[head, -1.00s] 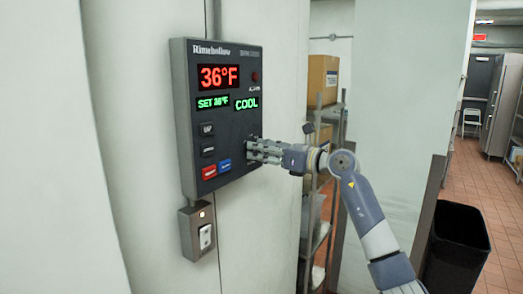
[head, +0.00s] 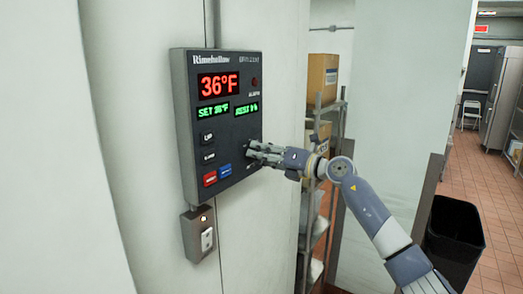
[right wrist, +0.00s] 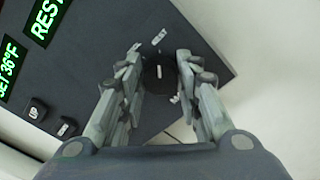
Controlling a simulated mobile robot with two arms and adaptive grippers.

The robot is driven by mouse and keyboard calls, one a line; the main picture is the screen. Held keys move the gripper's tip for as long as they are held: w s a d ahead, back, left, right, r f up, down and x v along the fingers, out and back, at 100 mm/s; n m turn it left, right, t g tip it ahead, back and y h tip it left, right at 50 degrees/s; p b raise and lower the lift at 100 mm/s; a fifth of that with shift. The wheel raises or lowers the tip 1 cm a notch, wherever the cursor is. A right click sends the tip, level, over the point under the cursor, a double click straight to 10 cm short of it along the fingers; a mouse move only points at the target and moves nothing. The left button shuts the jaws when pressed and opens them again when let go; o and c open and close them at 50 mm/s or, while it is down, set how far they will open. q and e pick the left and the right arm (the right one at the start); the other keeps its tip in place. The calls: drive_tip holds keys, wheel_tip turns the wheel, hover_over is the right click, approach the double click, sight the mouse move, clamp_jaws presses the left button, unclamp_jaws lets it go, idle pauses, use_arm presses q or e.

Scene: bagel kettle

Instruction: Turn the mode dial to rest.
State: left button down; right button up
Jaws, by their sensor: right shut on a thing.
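A dark grey control panel (head: 222,120) is fixed to the pale wall. It has a red 36°F readout (head: 218,85), a green SET 36°F line and a green mode readout (head: 246,108). In the right wrist view that mode readout (right wrist: 45,20) begins with REST. The black round mode dial (right wrist: 158,75) with a white mark sits at the panel's lower right. My right gripper (right wrist: 158,65) is shut on the dial, with fingers on both sides of it. In the head view my right gripper (head: 256,150) hides the dial. My left gripper is not in view.
Dark UP and down buttons (head: 208,138), a red button (head: 210,179) and a blue button (head: 225,170) are left of my fingers. A switch box (head: 198,235) hangs below the panel. A shelf with cartons (head: 322,80) and a black bin (head: 454,240) stand right.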

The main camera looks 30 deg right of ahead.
drive_tip(key=shift+m, duration=0.5)
drive_tip(key=o, duration=1)
drive_tip(key=shift+d, duration=0.1)
drive_tip(key=shift+v, duration=6)
drive_tip(key=shift+f, duration=0.2)
